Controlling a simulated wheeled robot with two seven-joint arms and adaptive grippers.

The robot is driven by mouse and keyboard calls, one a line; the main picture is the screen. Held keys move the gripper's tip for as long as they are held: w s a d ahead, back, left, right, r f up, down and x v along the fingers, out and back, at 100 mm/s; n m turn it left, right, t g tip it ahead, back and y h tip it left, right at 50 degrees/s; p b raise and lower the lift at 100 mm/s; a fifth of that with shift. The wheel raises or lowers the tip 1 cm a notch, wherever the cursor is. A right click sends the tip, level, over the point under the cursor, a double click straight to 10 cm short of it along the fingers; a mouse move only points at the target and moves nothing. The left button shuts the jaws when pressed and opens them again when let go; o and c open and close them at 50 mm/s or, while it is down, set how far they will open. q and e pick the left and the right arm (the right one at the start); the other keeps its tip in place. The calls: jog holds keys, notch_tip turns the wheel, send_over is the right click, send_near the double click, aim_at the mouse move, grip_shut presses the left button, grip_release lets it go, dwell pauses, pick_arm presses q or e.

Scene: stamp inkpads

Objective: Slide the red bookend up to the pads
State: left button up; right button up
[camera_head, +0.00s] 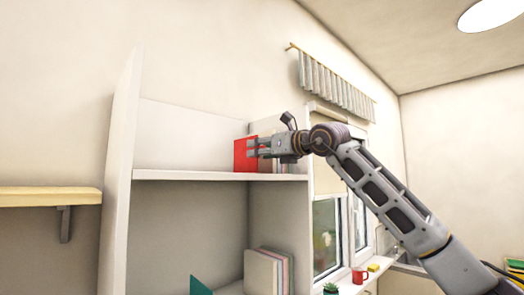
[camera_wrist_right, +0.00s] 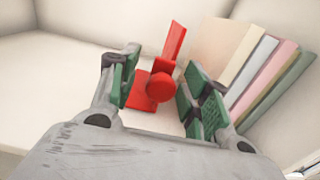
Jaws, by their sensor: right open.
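The red bookend (camera_head: 243,156) stands on the upper shelf. In the right wrist view it shows an upright plate (camera_wrist_right: 175,40), a flat base and a round red knob (camera_wrist_right: 160,86). The pads (camera_wrist_right: 250,70), several in cream, white, pink and green, stand in a row to its right, and a gap shows between plate and row. My right gripper (camera_head: 253,147) is open, its green-padded fingers on either side of the knob, with space left at both sides. In the head view it hides part of the bookend and most of the pads. My left gripper is out of view.
The upper shelf board (camera_head: 190,175) is bare left of the bookend, up to the tall side panel (camera_head: 122,165). The lower compartment holds a teal bookend (camera_head: 200,286) and a row of pads (camera_head: 262,272). A red mug (camera_head: 359,276) stands on the windowsill.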

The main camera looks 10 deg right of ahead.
jog(key=shift+s+d, duration=0.1)
jog(key=shift+v, duration=0.8)
jog(key=v, duration=1)
